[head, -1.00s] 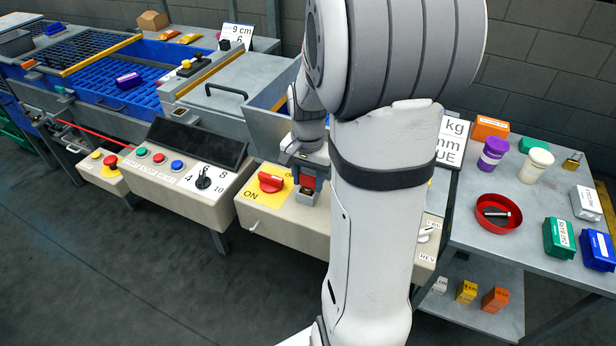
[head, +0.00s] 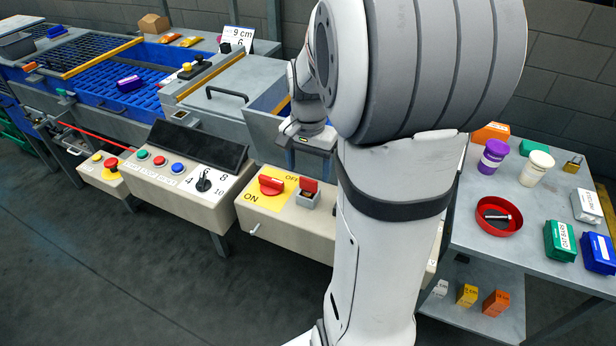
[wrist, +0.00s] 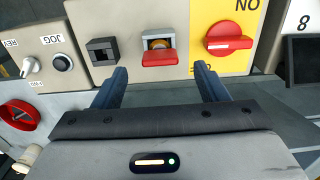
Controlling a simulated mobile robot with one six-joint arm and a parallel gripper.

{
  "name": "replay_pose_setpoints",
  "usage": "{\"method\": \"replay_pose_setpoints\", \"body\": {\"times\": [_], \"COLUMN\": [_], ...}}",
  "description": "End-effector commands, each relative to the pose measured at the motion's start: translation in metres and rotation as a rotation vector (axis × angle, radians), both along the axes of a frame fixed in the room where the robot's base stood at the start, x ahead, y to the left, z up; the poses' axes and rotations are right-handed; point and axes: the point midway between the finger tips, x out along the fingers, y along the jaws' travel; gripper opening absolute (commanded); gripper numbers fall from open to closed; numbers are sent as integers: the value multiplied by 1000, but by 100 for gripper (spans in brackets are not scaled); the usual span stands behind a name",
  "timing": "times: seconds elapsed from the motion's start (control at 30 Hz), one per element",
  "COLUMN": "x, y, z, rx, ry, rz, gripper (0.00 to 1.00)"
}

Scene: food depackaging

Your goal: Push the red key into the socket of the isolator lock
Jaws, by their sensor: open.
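The red key (head: 309,185) stands at the grey lock block (head: 307,200) on the beige control box, just right of the red isolator knob (head: 271,185) on its yellow ON/OFF plate. In the wrist view the red key (wrist: 158,59) sits across the front of the grey socket (wrist: 158,33), with a brass-coloured part showing inside. How deep the key sits I cannot tell. My gripper (wrist: 161,76) is open and empty, its two dark fingers apart and the key between their lines of sight. In the head view my gripper (head: 303,143) is above and behind the key, clear of it.
A selector panel (head: 190,180) stands to the left. The table at the right holds a red bowl (head: 499,216) and several boxes.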

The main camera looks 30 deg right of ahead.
Motion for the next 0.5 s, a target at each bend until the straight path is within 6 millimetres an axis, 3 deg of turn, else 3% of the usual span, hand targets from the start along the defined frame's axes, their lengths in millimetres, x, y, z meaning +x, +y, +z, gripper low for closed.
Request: {"method": "replay_pose_setpoints", "body": {"times": [0.2, 0.5], "x": [0, 0], "y": [0, 0], "z": [24, 27], "rx": [0, 0], "ry": [-1, 0], "rz": [0, 0], "gripper": [67, 67]}}
